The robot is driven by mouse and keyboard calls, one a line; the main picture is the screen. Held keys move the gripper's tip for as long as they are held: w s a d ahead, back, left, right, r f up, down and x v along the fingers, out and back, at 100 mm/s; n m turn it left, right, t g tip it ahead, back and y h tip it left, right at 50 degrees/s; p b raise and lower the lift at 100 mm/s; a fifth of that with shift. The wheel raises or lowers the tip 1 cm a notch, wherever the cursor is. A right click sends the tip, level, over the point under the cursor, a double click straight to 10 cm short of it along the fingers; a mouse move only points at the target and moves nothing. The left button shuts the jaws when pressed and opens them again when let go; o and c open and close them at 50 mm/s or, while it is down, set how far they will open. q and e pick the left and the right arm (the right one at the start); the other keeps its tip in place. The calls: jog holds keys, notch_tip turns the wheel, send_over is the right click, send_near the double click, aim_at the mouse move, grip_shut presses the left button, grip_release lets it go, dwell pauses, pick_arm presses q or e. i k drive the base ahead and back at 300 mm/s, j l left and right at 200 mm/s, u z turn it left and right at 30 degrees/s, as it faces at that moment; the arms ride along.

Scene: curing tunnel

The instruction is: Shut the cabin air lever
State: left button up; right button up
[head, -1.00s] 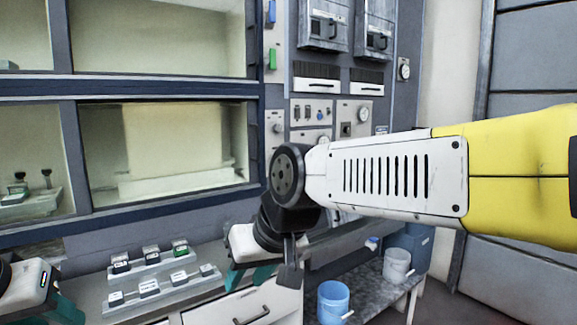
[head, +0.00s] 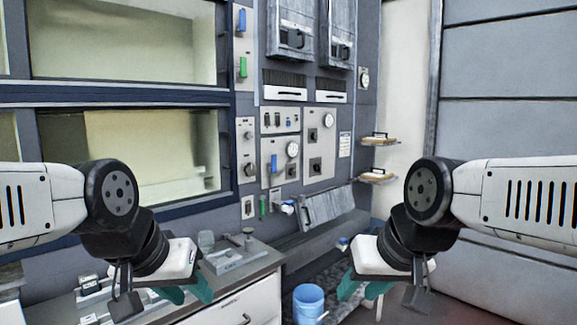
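The wall panel holds several levers and handles, and no label is readable, so I cannot tell which is the cabin air lever. A blue lever (head: 241,20) and a green lever (head: 242,67) are on the upper strip. A blue handle (head: 273,164) sits below the gauge panel. Lower down are a small green handle (head: 263,207) and a blue-tipped valve (head: 288,207). My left gripper (head: 186,295) is over the counter, its teal fingers apart and empty. My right gripper (head: 362,292) is right of the blue bucket in the picture, fingers apart and empty. Neither touches a lever.
A grey counter (head: 250,268) with small devices runs along the lower left. A blue bucket (head: 308,302) stands right of it. A tilted grey panel (head: 327,207) juts from the wall. Two small shelves (head: 378,177) are at the right. Glass-fronted cabinets (head: 125,100) fill the left.

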aim_at(273, 169)
jog(key=i+l, duration=0.2)
jog(key=i, duration=0.7)
jog(key=i+l+z, duration=0.1)
jog(key=i, duration=0.75)
jog(key=l, duration=0.1)
